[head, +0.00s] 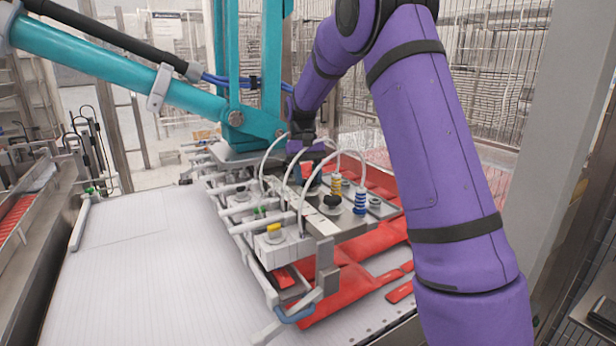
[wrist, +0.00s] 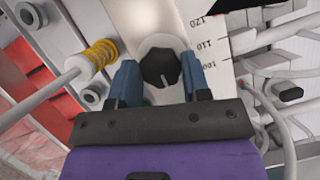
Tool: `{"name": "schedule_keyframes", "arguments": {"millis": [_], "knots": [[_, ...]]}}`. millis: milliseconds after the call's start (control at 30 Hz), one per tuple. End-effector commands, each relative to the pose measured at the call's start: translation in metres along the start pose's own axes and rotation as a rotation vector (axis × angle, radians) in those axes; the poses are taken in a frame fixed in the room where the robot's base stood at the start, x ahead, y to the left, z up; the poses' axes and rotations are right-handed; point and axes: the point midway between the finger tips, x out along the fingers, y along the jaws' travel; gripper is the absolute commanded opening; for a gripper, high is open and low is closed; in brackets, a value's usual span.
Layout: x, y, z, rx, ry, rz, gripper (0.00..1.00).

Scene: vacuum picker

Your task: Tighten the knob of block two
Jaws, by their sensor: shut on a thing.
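My gripper (wrist: 159,72) has its two blue fingers on either side of a black ridged knob (wrist: 159,66) in the wrist view, and is shut on it. The knob sits on a round pale base on a light metal bar beside a printed scale. In the head view my purple arm reaches down behind the picker head, and the fingers and this knob are hidden there. Another black knob (head: 332,200) stands free on a nearer block. No block number is readable, so I cannot tell which is block two.
A yellow-spring suction cup (wrist: 96,56) is left of the knob, with white hoses close on both sides. A blue-spring cup (head: 360,201) and a yellow button (head: 273,231) stand nearer. Red packages (head: 345,286) lie below. A teal machine arm (head: 100,62) crosses the left; the white belt (head: 130,260) is clear.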

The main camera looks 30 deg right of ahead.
Motion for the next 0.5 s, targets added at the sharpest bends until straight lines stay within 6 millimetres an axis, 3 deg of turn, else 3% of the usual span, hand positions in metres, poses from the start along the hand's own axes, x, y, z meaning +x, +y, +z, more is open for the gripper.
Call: {"name": "schedule_keyframes", "arguments": {"millis": [333,367,467,500], "knots": [[-0.0009,-0.0002,-0.0003,0.003,0.003,-0.002,0.20],[-0.0009,-0.0002,-0.0003,0.003,0.003,-0.002,0.46],[-0.0008,-0.0002,-0.0002,0.002,0.003,-0.002,0.69],[-0.0007,-0.0002,-0.0002,0.002,0.002,-0.002,0.69]]}}
